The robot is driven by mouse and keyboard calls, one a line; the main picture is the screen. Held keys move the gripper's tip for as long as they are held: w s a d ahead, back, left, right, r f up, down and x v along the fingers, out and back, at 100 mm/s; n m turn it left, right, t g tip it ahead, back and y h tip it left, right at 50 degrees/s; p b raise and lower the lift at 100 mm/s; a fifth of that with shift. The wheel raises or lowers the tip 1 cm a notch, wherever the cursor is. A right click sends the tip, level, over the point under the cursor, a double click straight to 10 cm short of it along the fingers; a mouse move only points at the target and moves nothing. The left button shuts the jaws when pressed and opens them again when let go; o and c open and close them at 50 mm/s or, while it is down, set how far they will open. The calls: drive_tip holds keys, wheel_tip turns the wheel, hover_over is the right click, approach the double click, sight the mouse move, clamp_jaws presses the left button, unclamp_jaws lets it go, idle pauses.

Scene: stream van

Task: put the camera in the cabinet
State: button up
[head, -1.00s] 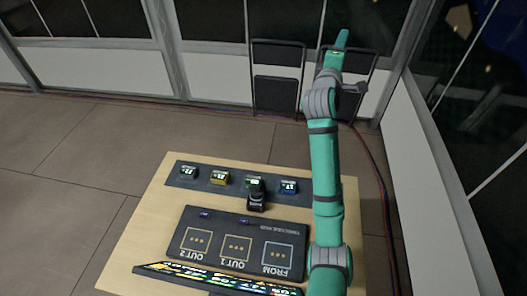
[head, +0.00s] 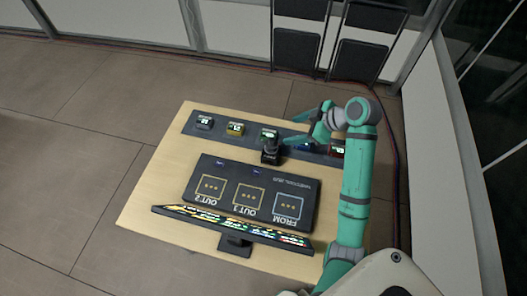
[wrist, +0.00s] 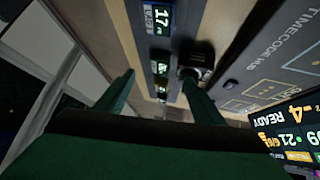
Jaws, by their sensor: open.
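A small black device that looks like the camera (head: 270,154) stands on the table (head: 150,190), between the row of small display boxes and the dark board. It also shows in the wrist view (wrist: 196,62), by the right finger and partly hidden by it. My gripper (head: 292,128) is open and empty, just right of the device and pointing left over the box row. Its two green fingers show apart in the wrist view (wrist: 157,80). Whether a finger touches the device I cannot tell. I see no cabinet in either view.
A dark board (head: 225,172) marked FROM, OUT 1 and OUT 2 and a monitor (head: 236,243) are nearer. Folded chairs (head: 297,50) stand behind. Floor at left is clear.

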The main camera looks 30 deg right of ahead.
sight(265, 148)
drive_tip(key=a, duration=0.1)
drive_tip(key=s+a+y, duration=0.1)
drive_tip(key=a, duration=0.1)
drive_tip(key=a+n+g+y, duration=0.1)
drive_tip(key=a, duration=0.1)
drive_tip(key=shift+s+a+f, duration=0.25)
drive_tip(key=shift+s+f, duration=0.05)
drive_tip(key=shift+f, duration=0.05)
drive_tip(key=x, duration=0.4)
drive_tip(key=shift+w+a+f, duration=0.1)
drive_tip(key=shift+a, duration=0.05)
drive_tip(key=shift+x, duration=2.95)
drive_tip(key=shift+a, duration=0.15)
drive_tip(key=c, duration=1.3)
drive_tip(key=shift+r, duration=0.25)
